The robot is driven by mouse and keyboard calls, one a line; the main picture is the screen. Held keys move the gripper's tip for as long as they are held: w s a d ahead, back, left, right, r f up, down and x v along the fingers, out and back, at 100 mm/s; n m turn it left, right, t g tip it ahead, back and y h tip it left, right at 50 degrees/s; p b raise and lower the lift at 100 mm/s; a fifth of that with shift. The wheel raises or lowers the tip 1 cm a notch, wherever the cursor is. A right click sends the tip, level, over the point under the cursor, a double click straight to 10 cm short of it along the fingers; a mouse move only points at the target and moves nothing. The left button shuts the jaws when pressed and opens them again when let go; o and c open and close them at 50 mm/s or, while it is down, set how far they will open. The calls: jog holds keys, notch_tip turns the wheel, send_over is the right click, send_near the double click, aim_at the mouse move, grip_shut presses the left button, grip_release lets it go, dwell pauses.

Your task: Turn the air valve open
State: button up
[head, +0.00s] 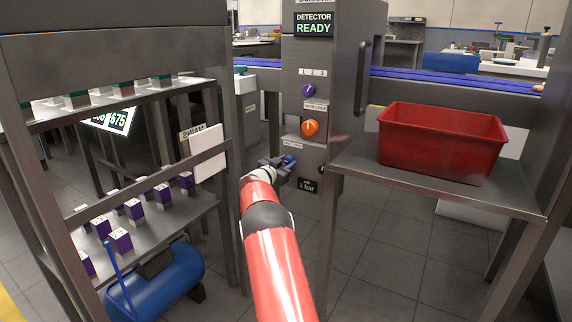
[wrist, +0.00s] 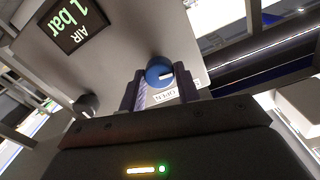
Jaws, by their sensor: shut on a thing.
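The air valve is a blue round knob (head: 289,160) low on the grey machine panel, below the orange knob (head: 310,128). In the wrist view the knob (wrist: 158,68) sits between my two fingers, with a white mark on its face pointing right. My gripper (head: 279,164) is shut on it; in the wrist view my gripper (wrist: 158,84) has one finger on each side. A white label partly reading "OPEN" (wrist: 165,96) is beside the knob. The air display (head: 309,186) under the valve reads 1 bar; it also shows in the wrist view (wrist: 76,24).
A purple knob (head: 309,90) is above the orange one, and the detector screen (head: 314,24) reads READY. A red bin (head: 440,142) stands on a shelf at right. A rack with purple boxes (head: 121,241) and a blue tank (head: 160,285) is at left.

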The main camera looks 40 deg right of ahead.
jog(key=m+b, duration=0.1)
jog(key=m, duration=0.3)
jog(key=m+b, duration=0.2)
jog(key=m, duration=0.2)
jog(key=shift+f+m, duration=0.15)
jog(key=shift+m, duration=0.25)
jog(key=m+b, duration=0.2)
jog(key=m, duration=0.1)
jog(key=m+b, duration=0.1)
jog(key=m, duration=0.3)
jog(key=shift+m+y, duration=0.3)
jog(key=shift+m, duration=0.1)
jog(key=o, duration=1)
jog(key=shift+r, duration=0.2)
